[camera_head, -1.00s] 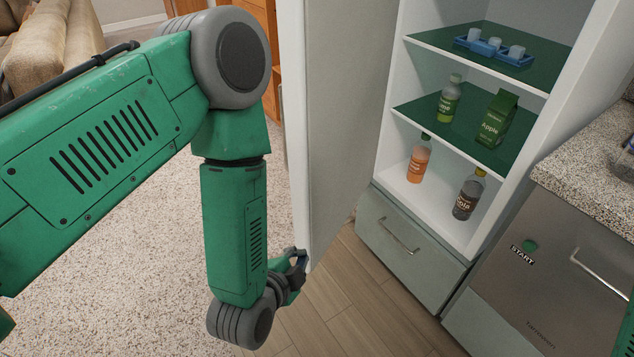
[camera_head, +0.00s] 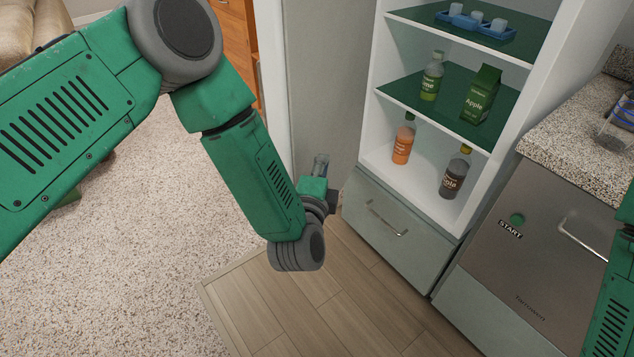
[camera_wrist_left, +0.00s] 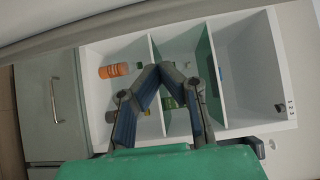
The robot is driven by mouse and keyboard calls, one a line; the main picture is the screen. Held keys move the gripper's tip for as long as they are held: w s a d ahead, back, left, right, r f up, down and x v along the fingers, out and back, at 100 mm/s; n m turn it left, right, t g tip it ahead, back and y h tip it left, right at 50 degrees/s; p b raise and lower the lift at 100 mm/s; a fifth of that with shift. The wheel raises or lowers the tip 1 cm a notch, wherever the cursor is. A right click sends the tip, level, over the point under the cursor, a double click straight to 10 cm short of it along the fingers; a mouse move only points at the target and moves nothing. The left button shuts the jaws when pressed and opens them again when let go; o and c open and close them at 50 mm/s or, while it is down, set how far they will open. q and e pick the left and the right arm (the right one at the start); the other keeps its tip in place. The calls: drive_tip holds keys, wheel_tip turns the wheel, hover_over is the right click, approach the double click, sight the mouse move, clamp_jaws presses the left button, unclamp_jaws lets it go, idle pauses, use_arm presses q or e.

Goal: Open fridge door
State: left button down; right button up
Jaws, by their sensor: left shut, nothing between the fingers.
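The fridge door (camera_head: 325,80) stands wide open in the head view, with its pale inner face toward the fridge cavity. The fridge (camera_head: 375,145) shows its white interior and green shelves. My left gripper (camera_head: 320,166) is in front of the door's inner face, left of the lower drawer. Whether it touches the door I cannot tell. In the left wrist view, its fingers (camera_wrist_left: 164,69) meet at the tips, empty, with the open fridge interior (camera_wrist_left: 245,70) behind them. My right gripper is out of view; only part of that arm shows at the right edge.
Bottles (camera_head: 402,140) and a green carton (camera_head: 481,95) stand on the shelves, below a blue tray (camera_head: 470,22). A closed drawer (camera_head: 395,225) is underneath. A dishwasher (camera_head: 535,250) and speckled counter (camera_head: 575,155) are at right. The wood floor (camera_head: 320,300) is clear.

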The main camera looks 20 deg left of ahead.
sight(307, 147)
use_arm(q)
drive_tip(key=a, duration=0.3)
drive_tip(key=shift+w+a, duration=0.25)
drive_tip(key=shift+w, duration=0.05)
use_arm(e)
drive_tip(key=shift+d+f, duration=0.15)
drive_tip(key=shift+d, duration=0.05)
use_arm(q)
drive_tip(key=shift+w+a, duration=0.1)
drive_tip(key=shift+a, duration=0.45)
drive_tip(key=w+a+m+h+b, duration=0.1)
drive_tip(key=w+a+m+h, duration=0.1)
drive_tip(key=a, duration=0.7)
drive_tip(key=w+a+m+h+b, duration=0.1)
drive_tip(key=w+a+h, duration=0.3)
drive_tip(key=a, duration=0.5)
drive_tip(key=shift+w+a+m+g, duration=0.35)
drive_tip(key=shift+a+m+g, duration=0.05)
drive_tip(key=shift+m, duration=0.1)
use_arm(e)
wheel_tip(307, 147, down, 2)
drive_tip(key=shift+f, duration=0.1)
use_arm(q)
drive_tip(key=shift+d, duration=0.1)
